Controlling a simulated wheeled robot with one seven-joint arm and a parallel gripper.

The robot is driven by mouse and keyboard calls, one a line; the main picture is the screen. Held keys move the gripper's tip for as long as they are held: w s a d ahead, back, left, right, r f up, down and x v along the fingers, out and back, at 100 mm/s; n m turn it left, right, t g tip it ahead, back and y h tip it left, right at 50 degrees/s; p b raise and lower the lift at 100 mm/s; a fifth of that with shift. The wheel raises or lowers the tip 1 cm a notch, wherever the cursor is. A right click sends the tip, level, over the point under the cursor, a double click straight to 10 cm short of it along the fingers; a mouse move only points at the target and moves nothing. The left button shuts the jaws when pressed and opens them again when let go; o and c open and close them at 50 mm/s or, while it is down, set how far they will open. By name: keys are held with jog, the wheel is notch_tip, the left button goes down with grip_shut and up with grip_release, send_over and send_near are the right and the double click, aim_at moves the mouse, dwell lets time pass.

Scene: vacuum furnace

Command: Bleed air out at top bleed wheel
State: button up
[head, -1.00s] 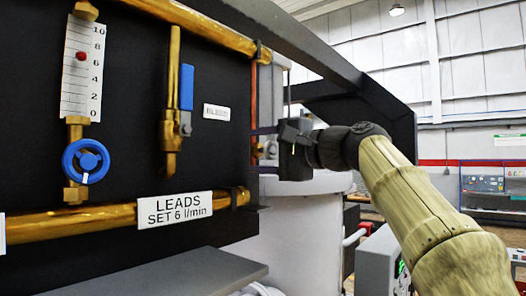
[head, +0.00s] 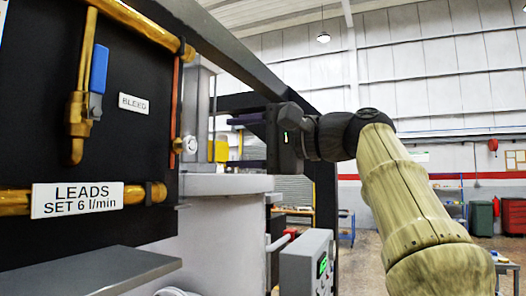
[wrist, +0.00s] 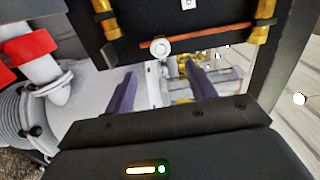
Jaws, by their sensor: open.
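A small pale round wheel (head: 190,144) sits on the thin copper tube (head: 175,110) at the right edge of the black panel. It also shows in the wrist view (wrist: 160,47). I cannot tell for sure that this is the bleed wheel. A white BLEED label (head: 133,103) is on the panel, right of a brass valve with a blue lever (head: 98,70). My gripper (head: 232,142) is open and empty, with its purple fingers pointing left toward the wheel, apart from it. In the wrist view the wheel lies beyond the fingertips, between them in the picture.
A brass pipe (head: 20,202) with a LEADS label (head: 78,199) runs along the panel's lower part. A dark sloping frame beam (head: 235,55) passes above my gripper. A grey box with a green display (head: 305,265) stands below.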

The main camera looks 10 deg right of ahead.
jog(key=v, duration=0.4)
dwell(0.4)
jog(key=w+d+f+m+h, duration=0.25)
jog(key=w+f, duration=0.25)
jog(key=f, duration=0.4)
jog(key=w+d+f+m+h, duration=0.1)
jog(key=w+f+h, duration=0.2)
jog(key=w+f, duration=0.4)
notch_tip(320, 180, down, 20)
jog(key=g+h, duration=0.2)
jog(key=h, duration=0.2)
jog(key=s+f+n+g+h, duration=0.1)
jog(key=s+f+n+g, duration=0.1)
jog(key=s+f, duration=0.5)
jog(key=s+f+n+g+h, duration=0.2)
jog(key=s+f+n, duration=0.3)
jog(key=f, duration=0.8)
jog(key=s+f+n+g+h, duration=0.1)
jog(key=s+f+n, duration=0.3)
jog(key=s+f, duration=0.5)
jog(key=shift+a+f+g+h, duration=0.4)
jog(key=shift+f+g, duration=0.3)
jog(key=shift+f, duration=0.15)
